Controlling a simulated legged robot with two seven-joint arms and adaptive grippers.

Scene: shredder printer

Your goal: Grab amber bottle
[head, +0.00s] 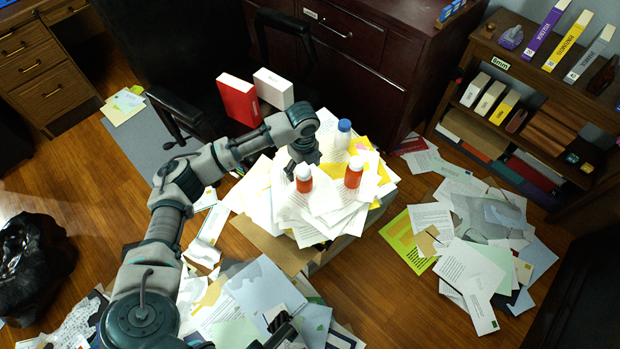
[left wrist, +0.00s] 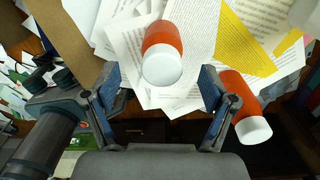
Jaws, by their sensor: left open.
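Two amber bottles with white caps stand on a pile of papers. The left amber bottle (head: 304,185) is just in front of my left gripper (head: 303,164). The right amber bottle (head: 353,178) stands a little to its right. In the left wrist view, one amber bottle (left wrist: 163,42) shows between the open fingers of my left gripper (left wrist: 158,78), with no clear contact. The other amber bottle (left wrist: 238,90) is outside the right finger. A dark part at the bottom edge of the head view may be my right gripper (head: 279,332); its jaws are unclear.
A blue-capped white bottle (head: 343,137) stands behind the amber bottles. A red box (head: 239,101) and a white box (head: 273,89) are behind my left arm. Loose papers (head: 470,265) cover the floor right of the pile. A bookshelf (head: 515,70) stands at the right.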

